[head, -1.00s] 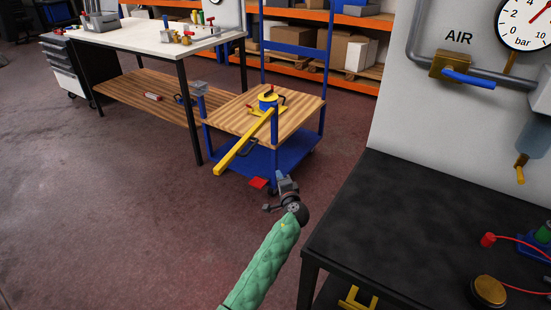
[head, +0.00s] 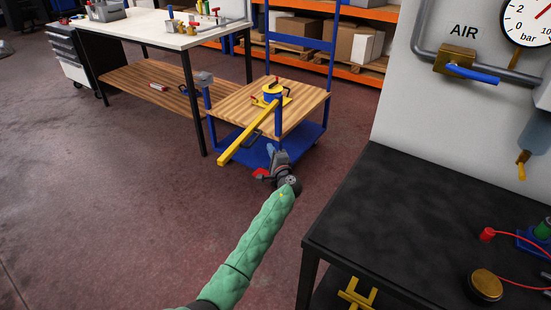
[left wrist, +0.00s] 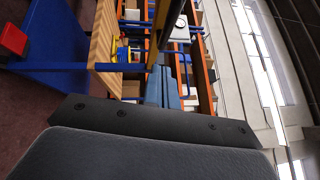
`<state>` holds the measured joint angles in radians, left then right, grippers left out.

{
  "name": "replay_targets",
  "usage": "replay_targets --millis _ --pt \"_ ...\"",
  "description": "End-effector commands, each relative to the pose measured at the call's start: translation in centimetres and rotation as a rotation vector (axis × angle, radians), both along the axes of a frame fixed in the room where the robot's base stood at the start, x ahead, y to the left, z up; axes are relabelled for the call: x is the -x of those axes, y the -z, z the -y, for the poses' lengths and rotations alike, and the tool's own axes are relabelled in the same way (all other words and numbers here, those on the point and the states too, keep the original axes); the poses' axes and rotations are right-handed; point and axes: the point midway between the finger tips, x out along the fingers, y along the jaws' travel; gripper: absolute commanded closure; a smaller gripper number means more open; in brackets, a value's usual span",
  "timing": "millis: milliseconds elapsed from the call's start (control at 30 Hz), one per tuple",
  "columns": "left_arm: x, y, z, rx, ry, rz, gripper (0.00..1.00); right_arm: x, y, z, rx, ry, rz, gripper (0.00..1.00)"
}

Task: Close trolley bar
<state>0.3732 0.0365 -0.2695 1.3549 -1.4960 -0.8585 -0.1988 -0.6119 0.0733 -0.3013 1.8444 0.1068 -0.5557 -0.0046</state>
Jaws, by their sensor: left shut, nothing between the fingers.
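The trolley (head: 307,113) has a blue frame and a striped wooden top. Its yellow bar (head: 243,139) is swung out, running from a blue and yellow pivot (head: 272,92) on the top past the near edge to the lower left. My left gripper (head: 271,149) is shut and empty, in front of the trolley's near corner and right of the bar's outer end. In the left wrist view the shut fingers (left wrist: 163,87) point at a yellow bar (left wrist: 160,32); contact cannot be told. My right gripper is out of view.
A red pedal (head: 261,173) is low at the trolley's front. A black bench (head: 400,215) stands at the right below a wall with an air gauge. A white-topped workbench (head: 160,34) stands behind left. The floor at left is clear.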

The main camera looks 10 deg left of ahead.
Motion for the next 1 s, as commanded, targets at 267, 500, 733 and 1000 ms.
replay_targets --millis 267,500,733,1000 --pt "-0.9 -0.7 -3.3 0.000 -0.001 0.000 1.00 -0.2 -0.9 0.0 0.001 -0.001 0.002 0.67" --pt "-1.0 -0.8 -4.2 0.001 0.000 0.001 1.00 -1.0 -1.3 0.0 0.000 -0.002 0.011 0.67" --pt "-1.0 -0.8 -4.2 0.001 0.000 0.001 1.00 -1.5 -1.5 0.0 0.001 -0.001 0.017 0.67" --pt "-1.0 -0.7 -5.1 0.001 0.020 0.000 1.00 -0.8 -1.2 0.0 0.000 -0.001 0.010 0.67"
